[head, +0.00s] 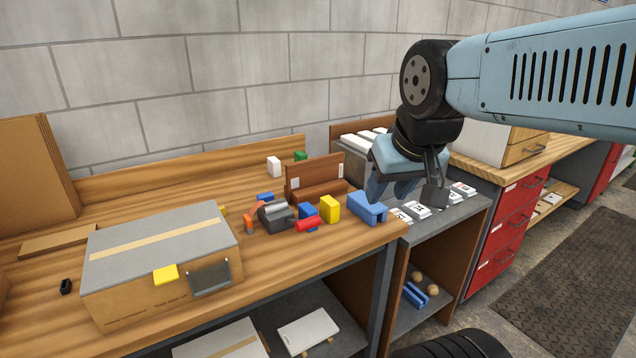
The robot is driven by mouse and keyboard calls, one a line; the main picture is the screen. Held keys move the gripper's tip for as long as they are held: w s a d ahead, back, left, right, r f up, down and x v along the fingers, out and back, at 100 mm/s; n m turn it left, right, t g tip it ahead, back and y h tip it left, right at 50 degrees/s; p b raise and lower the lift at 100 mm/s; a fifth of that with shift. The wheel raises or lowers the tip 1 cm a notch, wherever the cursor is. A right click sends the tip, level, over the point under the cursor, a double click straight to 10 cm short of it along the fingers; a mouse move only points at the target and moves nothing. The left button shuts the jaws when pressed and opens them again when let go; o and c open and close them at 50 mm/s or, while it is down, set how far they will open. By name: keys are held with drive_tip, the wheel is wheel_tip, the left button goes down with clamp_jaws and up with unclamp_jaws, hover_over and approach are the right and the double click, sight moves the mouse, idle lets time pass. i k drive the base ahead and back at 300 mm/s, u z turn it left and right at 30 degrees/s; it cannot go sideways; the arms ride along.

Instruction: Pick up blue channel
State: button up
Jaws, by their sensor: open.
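The blue channel (369,204) is a light blue piece like an upside-down U. It sits on the wooden bench top (330,247) near its right front corner. My gripper (407,195) points down, just above and to the right of the channel in the picture. Its fingers are apart, one bluish and one dark grey, and nothing shows between them. The left finger overlaps the view close to the channel's upper edge; I cannot tell whether they touch.
A yellow block (329,208), a red cylinder (307,224) and a grey tool (274,216) stand left of the channel. A large cardboard box (150,299) fills the left. White labelled pieces lie on the grey surface (446,217) at right. A brown rack (316,177) stands behind.

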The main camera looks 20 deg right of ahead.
sight(356, 201)
drive_tip(key=u, duration=0.05)
drive_tip(key=k, duration=0.5)
drive_tip(key=z, duration=1.05)
drive_tip(key=i, duration=0.8)
drive_tip(key=u, duration=0.95)
